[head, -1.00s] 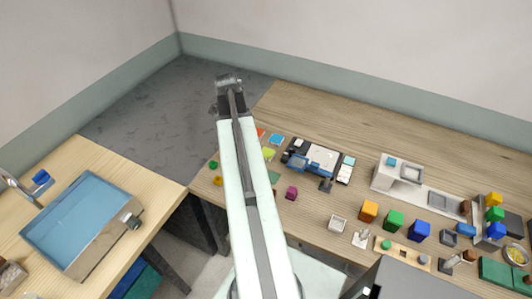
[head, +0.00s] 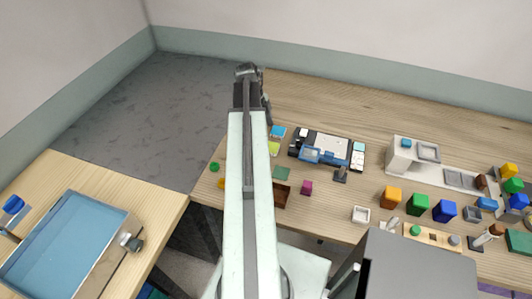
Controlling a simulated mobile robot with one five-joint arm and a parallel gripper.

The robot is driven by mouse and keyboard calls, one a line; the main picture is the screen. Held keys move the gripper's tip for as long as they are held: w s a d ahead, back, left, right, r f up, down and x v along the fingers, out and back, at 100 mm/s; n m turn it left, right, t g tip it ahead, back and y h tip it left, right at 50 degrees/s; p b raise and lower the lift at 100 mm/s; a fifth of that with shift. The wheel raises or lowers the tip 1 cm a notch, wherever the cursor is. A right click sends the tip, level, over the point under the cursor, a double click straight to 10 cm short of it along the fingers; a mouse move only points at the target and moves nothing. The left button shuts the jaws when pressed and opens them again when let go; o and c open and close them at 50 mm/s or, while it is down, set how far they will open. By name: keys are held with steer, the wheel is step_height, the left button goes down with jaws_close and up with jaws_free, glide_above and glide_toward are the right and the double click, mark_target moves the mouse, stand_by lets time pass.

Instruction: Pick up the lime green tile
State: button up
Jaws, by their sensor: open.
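The lime green tile (head: 274,148) lies flat on the wooden table, just right of my arm and below a light blue tile (head: 278,131). My arm rises through the middle of the head view and may cover the tile's left edge. My gripper (head: 247,72) is at the arm's far end, above and left of the tile in the picture and apart from it. It is open, with nothing visible in it; its fingers are small and partly hidden.

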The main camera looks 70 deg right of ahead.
mark_target(271, 147)
steer(key=b+x, duration=0.7)
steer(key=x, duration=0.1)
steer(key=shift+a+f, duration=0.15)
steer(key=shift+f, duration=0.1)
steer(key=shift+r, duration=0.2)
steer(key=c, duration=1.6)
